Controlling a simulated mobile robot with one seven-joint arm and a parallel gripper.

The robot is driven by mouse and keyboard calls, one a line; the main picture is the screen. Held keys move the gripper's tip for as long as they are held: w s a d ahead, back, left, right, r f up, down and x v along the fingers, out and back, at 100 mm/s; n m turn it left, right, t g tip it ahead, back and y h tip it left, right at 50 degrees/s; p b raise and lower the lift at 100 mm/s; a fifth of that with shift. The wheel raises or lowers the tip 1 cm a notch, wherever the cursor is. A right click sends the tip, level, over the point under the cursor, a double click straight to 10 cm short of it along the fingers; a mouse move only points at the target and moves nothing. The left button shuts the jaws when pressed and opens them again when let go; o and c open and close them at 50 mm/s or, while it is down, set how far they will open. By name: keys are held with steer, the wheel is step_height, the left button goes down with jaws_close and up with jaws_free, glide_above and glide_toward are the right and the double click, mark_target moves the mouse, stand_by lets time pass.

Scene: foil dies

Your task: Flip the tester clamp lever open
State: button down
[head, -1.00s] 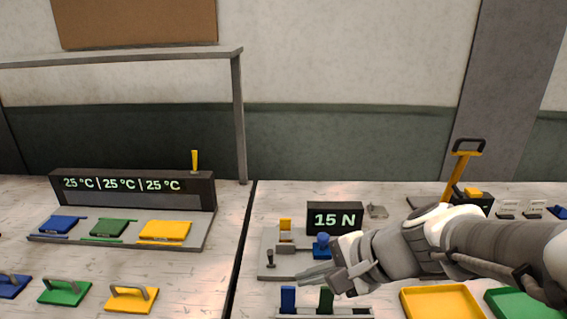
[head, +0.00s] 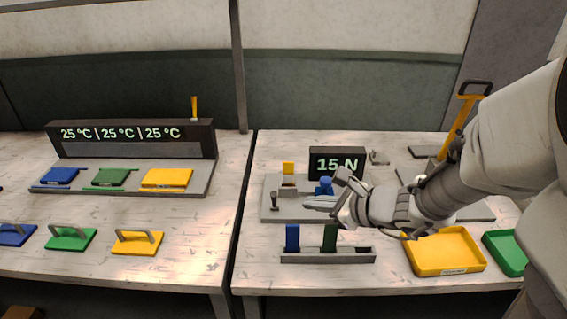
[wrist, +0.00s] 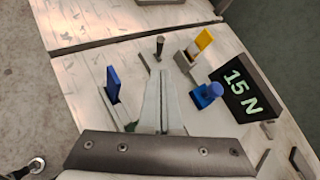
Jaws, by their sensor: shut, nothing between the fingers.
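The tester is a grey plate (head: 268,217) with a display reading 15 N (head: 337,163) behind it. An upright lever with a dark knob (head: 274,201) stands at its left end; it shows ahead of my fingers in the wrist view (wrist: 159,46). A yellow piece (head: 288,168) and a blue knob (head: 324,186) are also on the tester. My gripper (head: 306,203) is shut and empty, its tips pointing left over the tester, just right of the lever. In the wrist view its fingers (wrist: 166,78) end short of the lever, apparently without touching it.
A rack (head: 300,257) with a blue and a green upright piece stands in front of the tester. Yellow (head: 450,270) and green (head: 520,268) trays are at right. A gap separates this table from the left one, which holds a temperature station (head: 130,140).

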mark_target(274, 201)
steer(key=shift+f, duration=0.1)
steer(key=b+x, duration=0.2)
steer(key=x, duration=0.8)
stand_by(0.3)
steer(key=shift+w+r+p, duration=0.1)
steer(key=shift+r+p, duration=0.2)
steer(key=shift+p, duration=0.1)
steer(key=shift+w+p, duration=0.1)
steer(key=shift+p, duration=0.25)
